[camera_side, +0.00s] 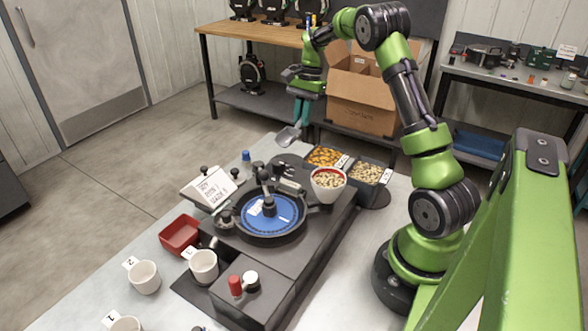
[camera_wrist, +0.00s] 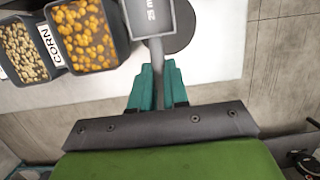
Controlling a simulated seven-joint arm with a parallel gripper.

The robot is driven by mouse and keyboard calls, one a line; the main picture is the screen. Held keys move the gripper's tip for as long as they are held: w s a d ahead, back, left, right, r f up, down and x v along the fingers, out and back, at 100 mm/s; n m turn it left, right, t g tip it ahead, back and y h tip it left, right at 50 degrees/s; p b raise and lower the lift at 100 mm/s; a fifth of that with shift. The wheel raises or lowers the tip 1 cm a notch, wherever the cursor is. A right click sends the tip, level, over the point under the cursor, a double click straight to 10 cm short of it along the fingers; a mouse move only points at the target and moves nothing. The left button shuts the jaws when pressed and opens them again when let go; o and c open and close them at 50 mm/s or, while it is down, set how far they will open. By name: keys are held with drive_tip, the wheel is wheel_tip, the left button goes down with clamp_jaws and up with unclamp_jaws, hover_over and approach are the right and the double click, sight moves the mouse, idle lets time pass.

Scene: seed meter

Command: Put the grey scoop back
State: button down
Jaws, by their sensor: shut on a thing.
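The grey scoop (camera_side: 287,136) is in the air above the far end of the table in the side view. In the wrist view its handle (camera_wrist: 157,55) runs down between the teal fingers, and its head (camera_wrist: 150,17) shows marks that look like lettering. My gripper (camera_side: 300,110) is shut on the scoop's handle; the fingertips also show in the wrist view (camera_wrist: 158,82). In the wrist view a dark round disc (camera_wrist: 180,32) lies on the white table behind the scoop, partly hidden by it.
A bin of orange corn (camera_side: 325,156) and a bin of pale seeds (camera_side: 366,172) stand at the table's far edge. The seed meter with its blue disc (camera_side: 285,213), a white seed cup (camera_side: 327,186), a red tray (camera_side: 180,234) and white numbered cups (camera_side: 144,277) fill the table.

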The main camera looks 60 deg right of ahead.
drive_tip(key=x, duration=0.3)
drive_tip(key=d+x, duration=0.1)
drive_tip(key=x, duration=0.1)
drive_tip(key=d+x, duration=0.1)
drive_tip(key=x, duration=0.2)
drive_tip(key=shift+s+a+f, duration=0.1)
drive_tip(key=shift+s+f, duration=0.05)
drive_tip(key=shift+f, duration=0.45)
drive_tip(key=shift+f, duration=0.15)
drive_tip(key=c, duration=1.1)
unclamp_jaws()
